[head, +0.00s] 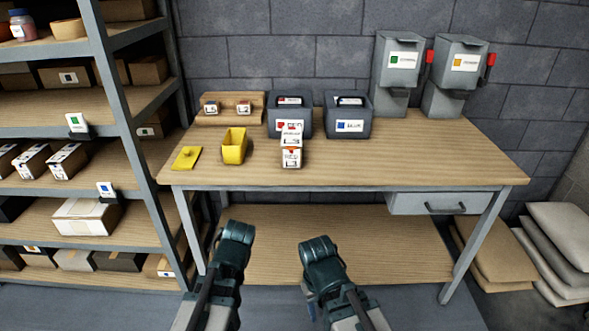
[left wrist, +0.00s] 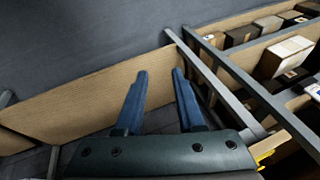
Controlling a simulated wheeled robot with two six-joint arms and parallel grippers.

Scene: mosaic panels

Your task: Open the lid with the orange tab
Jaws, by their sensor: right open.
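Two grey bins with sloped lids stand at the back right of the workbench (head: 330,180). The right bin (head: 447,103) has a label with an orange square (head: 466,62) and a red piece (head: 490,60) at its right side. The left bin (head: 389,102) has a green-square label and a red piece at its side. Both lids look shut; I cannot make out a separate orange tab. My left gripper (head: 237,230) is open and empty in front of the bench, and its parted blue fingers show in the left wrist view (left wrist: 158,75). My right gripper (head: 318,246) is open beside it, away from the bins.
Two dark open containers (head: 347,105), a white carton (head: 291,155), a yellow cup (head: 234,146) and a yellow plate (head: 186,158) occupy the bench's left half. Its right half is mostly clear before the bins. A drawer (head: 420,204) sits below; shelving (head: 107,90) stands left, sacks (head: 560,250) right.

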